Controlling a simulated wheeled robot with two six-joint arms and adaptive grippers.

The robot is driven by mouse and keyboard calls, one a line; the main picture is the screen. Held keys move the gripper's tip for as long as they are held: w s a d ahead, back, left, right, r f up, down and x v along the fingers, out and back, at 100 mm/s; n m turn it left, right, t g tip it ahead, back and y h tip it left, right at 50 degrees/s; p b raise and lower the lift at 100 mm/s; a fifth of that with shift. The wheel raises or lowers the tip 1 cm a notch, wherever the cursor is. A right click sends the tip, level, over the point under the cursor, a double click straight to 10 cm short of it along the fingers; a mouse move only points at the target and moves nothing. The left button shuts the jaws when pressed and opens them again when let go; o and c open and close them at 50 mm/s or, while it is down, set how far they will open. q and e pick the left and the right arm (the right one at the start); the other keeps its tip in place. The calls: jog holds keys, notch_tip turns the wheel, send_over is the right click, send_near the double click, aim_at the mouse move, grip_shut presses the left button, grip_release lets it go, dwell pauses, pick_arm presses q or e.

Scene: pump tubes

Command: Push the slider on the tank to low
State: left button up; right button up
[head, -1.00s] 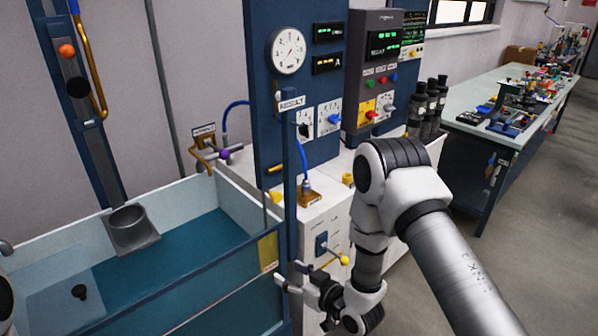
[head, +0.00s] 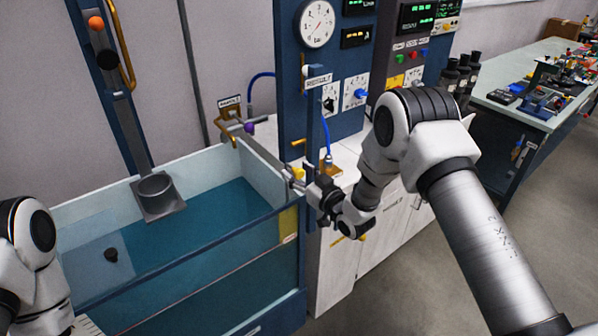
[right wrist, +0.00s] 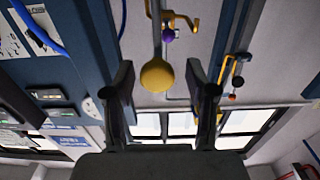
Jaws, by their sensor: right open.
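The tank (head: 240,236) fills the left of the head view, with clear walls and blue water. My right gripper (head: 288,178) is at its near right top corner, beside a blue post. A small yellow part shows at the fingers there. In the right wrist view my right gripper (right wrist: 160,108) is open, with a round yellow knob (right wrist: 157,75) on a grey bar in line with the gap between its fingers. I cannot tell whether the fingers touch it. No scale or low mark is readable. Only my left arm shows, at the left edge; its gripper is out of view.
A blue panel with a gauge (head: 317,24) stands behind the post. A brass tap with a purple ball (head: 249,128) is at the tank's back corner. A grey cup holder (head: 158,197) hangs over the water. A cluttered bench (head: 545,75) is at the right.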

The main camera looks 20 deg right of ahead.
jog(key=shift+w+d+f, duration=0.1)
jog(key=shift+d, duration=0.05)
grip_shut()
notch_tip(320, 180, down, 10)
jog(key=b, duration=0.9)
jog(key=shift+f, duration=0.2)
grip_release()
jog(key=shift+f, duration=0.15)
jog(key=v, duration=1.2)
